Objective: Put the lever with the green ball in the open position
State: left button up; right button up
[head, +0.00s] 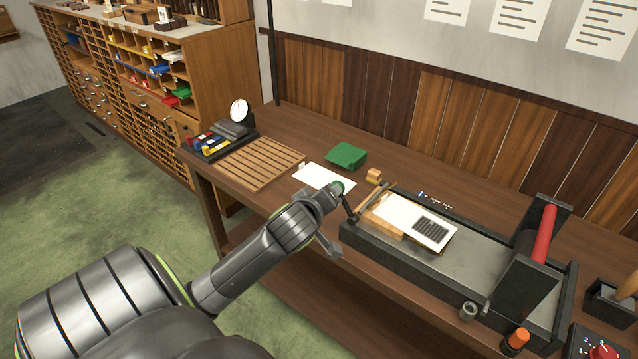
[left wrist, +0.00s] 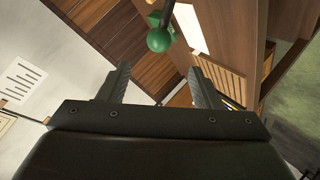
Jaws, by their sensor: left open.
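The lever's green ball (head: 338,187) shows at the front edge of the bench, just past my left gripper (head: 335,218). A dark rod (head: 350,208) runs from it down to the left end of the press bed (head: 480,262). My gripper hides part of the lever. In the left wrist view, the green ball (left wrist: 159,40) is ahead of the open fingers (left wrist: 158,78), roughly centred between them and beyond their tips. Nothing is between the fingers. My right gripper is not in view.
A green block (head: 347,155), white paper (head: 324,178) and a slatted wooden board (head: 258,163) lie left of the press. A sheet of paper (head: 408,218) lies on the bed. A red roller (head: 544,234) stands at the right. An orange knob (head: 517,339) is at the front.

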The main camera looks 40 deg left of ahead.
pick_arm(q)
jog(key=shift+v, duration=1.4)
notch_tip(320, 180, down, 18)
jog(key=a+m+g+b, duration=0.1)
jog(key=a+m+g, duration=0.2)
jog(key=s+f+m+g+h, duration=0.1)
jog(key=s+f, duration=0.2)
jog(key=f, duration=0.4)
jog(key=s+f+m+g+b, duration=0.1)
jog(key=s+f+m, duration=0.15)
jog(key=f, duration=0.45)
jog(key=s+f+m+g+h, duration=0.1)
jog(key=s+f, duration=0.3)
jog(key=f, duration=0.3)
jog(key=s+d+f+m+g, duration=0.1)
jog(key=s+d+f, duration=0.3)
jog(key=s, duration=0.5)
jog(key=s+d+f+m+g+h+b, duration=0.1)
jog(key=s+d+f+m, duration=0.2)
jog(key=s+f, duration=0.6)
jog(key=s+d+f+m+g+h, duration=0.1)
jog(key=s+d+f+m+g, duration=0.1)
jog(key=s+d+f, duration=0.2)
jog(key=s+f, duration=0.3)
jog(key=s, duration=0.4)
jog(key=shift+d+f, duration=0.2)
jog(key=shift+d, duration=0.2)
jog(key=shift+s, duration=0.1)
